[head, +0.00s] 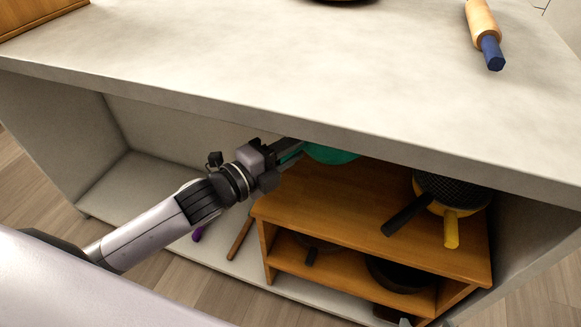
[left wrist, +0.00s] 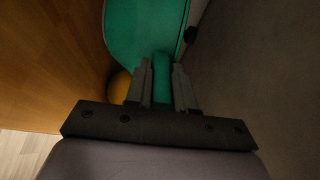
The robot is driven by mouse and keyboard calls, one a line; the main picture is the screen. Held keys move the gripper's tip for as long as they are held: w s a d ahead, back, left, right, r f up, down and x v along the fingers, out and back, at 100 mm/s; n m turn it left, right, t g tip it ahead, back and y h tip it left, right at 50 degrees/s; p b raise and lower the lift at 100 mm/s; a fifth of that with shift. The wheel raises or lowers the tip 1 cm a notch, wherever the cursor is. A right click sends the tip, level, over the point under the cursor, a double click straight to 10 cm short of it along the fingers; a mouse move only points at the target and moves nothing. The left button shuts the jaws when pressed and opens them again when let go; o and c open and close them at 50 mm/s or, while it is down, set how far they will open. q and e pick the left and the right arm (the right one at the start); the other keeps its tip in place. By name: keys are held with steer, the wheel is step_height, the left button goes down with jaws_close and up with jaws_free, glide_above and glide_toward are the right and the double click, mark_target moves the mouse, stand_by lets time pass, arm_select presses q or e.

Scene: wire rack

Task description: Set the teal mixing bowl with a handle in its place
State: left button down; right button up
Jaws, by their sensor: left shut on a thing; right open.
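The teal mixing bowl (head: 330,154) shows partly under the counter's front edge, above the wooden shelf unit; the counter hides its upper part. My left gripper (head: 291,150) reaches in under the counter from the left and is shut on the bowl's handle. In the left wrist view the teal bowl (left wrist: 145,28) lies ahead of the jaws, with its handle (left wrist: 161,85) between the two fingers of my left gripper (left wrist: 164,72). Whether the bowl touches the shelf is hidden. My right gripper is not in view.
The wooden shelf unit's top (head: 340,205) carries dark and yellow handled cookware (head: 452,192) at right. Dark pans (head: 400,275) sit on its lower shelf. A rolling pin (head: 484,30) lies on the counter (head: 250,60).

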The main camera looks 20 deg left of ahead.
mark_target(312, 154)
arm_select(q)
step_height(312, 154, down, 4)
steer(key=shift+w+f+b, duration=0.1)
steer(key=shift+f+b, duration=0.15)
steer(key=shift+b, duration=0.7)
steer(key=shift+w+f, duration=0.1)
steer(key=shift+f, duration=0.1)
steer(key=c, duration=1)
jaws_free()
steer(key=shift+f, duration=0.15)
arm_select(e)
steer(key=shift+w+a+r+y, duration=0.25)
steer(key=shift+w+a+y, duration=0.05)
steer(key=shift+a, duration=0.4)
arm_select(q)
steer(key=shift+o, duration=0.2)
